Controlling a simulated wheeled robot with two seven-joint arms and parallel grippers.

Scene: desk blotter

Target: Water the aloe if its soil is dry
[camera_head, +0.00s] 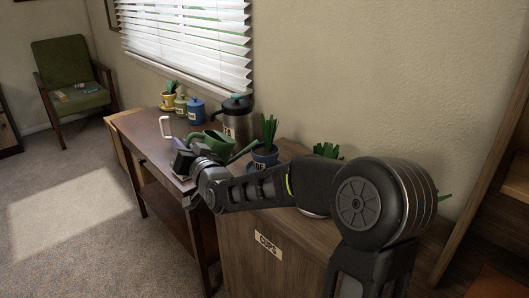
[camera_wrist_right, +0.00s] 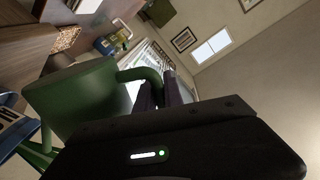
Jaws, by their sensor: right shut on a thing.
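A green watering can (camera_head: 215,140) is held over the right end of the desk, its spout (camera_head: 246,150) toward the blue pot. My right gripper (camera_head: 187,160) is shut on the can's handle. In the right wrist view the fingers (camera_wrist_right: 160,94) close on the green handle (camera_wrist_right: 146,76) beside the can's body (camera_wrist_right: 75,100). Spiky green plants stand in a labelled blue pot (camera_head: 265,161) and a yellow pot (camera_head: 166,103). Another plant (camera_head: 327,150) is mostly behind my arm. I cannot tell which is the aloe, and no soil shows clearly. My left gripper is out of view.
A large dark-lidded canister (camera_head: 237,121), a blue jar (camera_head: 196,112) and a green jar (camera_head: 181,106) stand along the back of the desk (camera_head: 140,128). A white handle-shaped thing (camera_head: 165,125) is near them. A wooden cabinet (camera_head: 240,240) with a label is below my right arm.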

